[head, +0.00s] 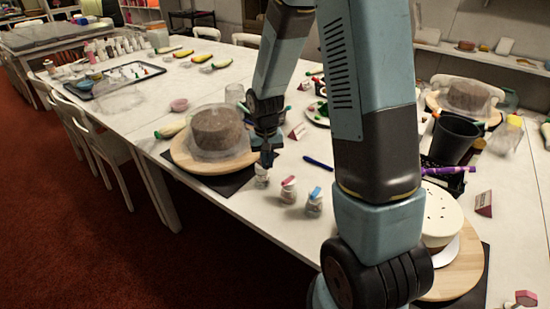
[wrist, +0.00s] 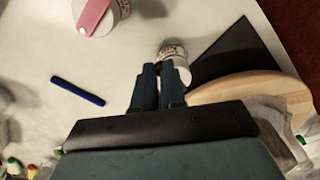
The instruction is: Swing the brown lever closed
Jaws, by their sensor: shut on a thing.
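A small white jar (head: 262,177) stands on the table in front of the left round wooden turntable. It also shows in the wrist view (wrist: 178,68), beyond my fingertips, with dark print on its side. My gripper (head: 266,155) points down at the top of this jar. In the wrist view its two dark fingers (wrist: 159,68) are close together at the jar's top. I take them to be shut on the brown lever, which the fingers hide. I cannot tell the lever's angle.
A jar with a pink lever (head: 288,189) and one with a blue lever (head: 314,201) stand to the right. A covered brown cake (head: 218,130) sits on the left turntable (head: 184,153). A blue pen (head: 318,163) lies behind the jars.

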